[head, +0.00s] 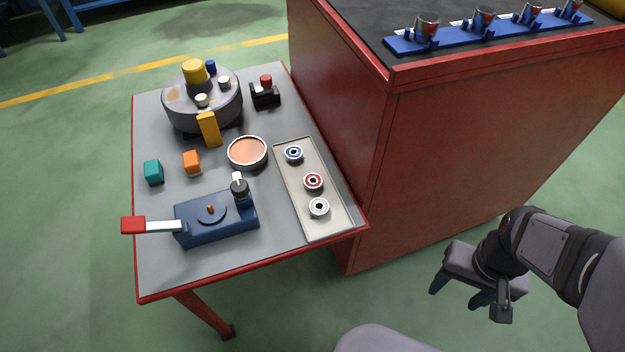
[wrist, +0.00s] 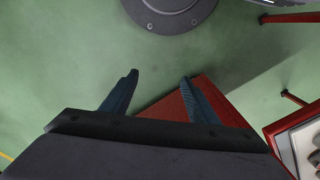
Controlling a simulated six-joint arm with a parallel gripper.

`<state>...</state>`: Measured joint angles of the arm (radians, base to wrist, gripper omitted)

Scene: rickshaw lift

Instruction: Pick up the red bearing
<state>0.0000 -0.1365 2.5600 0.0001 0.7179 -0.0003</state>
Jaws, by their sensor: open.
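The red bearing (head: 314,182) is a small ring with a red band. It lies in a shallow beige tray (head: 331,222), between a blue bearing (head: 293,154) and a white bearing (head: 319,207). My gripper (head: 456,297) is open and empty in the head view, over the floor to the right of the table, well apart from the tray. In the wrist view the two fingers (wrist: 160,83) are spread with floor between and beyond them. The red bearing cannot be made out in the wrist view.
The tray sits at the right side of a grey, red-edged table (head: 160,270). A tall red cabinet (head: 440,150) stands beside it. Also on the table are a blue fixture with a lever (head: 220,228), a round copper-coloured dish (head: 247,152), and a grey turret (head: 203,105).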

